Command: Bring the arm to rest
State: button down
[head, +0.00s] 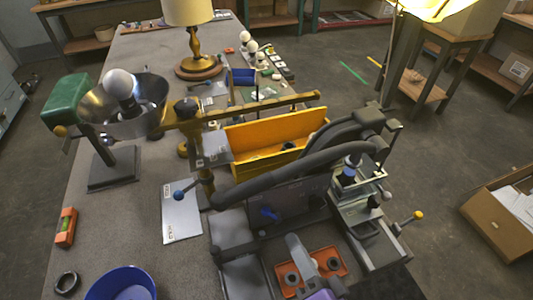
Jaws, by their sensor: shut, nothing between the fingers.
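My gripper cannot be made out in the head view, and I cannot tell its place. A lamp with a cream shade (187,12) and a brass stem stands on a round wooden base (199,68) at the far end of the bench. A silver bowl-shaped reflector (148,118) with a white bulb (118,84) in it sits on a stand with a dark square foot (113,168) at the left. A green rounded part (66,102) is beside it. Several white bulbs (252,47) stand in a row along the far right edge.
A yellow open bin (270,135) stands mid-bench, behind a bulky dark machine (285,205) with a curved arm. An orange tray (330,258) is at the front.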

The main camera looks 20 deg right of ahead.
jog(key=s+d+r+n+g, duration=0.1)
jog(key=s+n, duration=0.4)
jog(key=s, duration=0.5)
jog(key=s+d+n+g+h, duration=0.1)
jog(key=s+d+n, duration=0.3)
jog(key=s, duration=0.5)
jog(key=shift+s+d+r+n+g, duration=0.3)
jog(key=shift+s+r+n+g, duration=0.1)
jog(key=shift+n, duration=0.8)
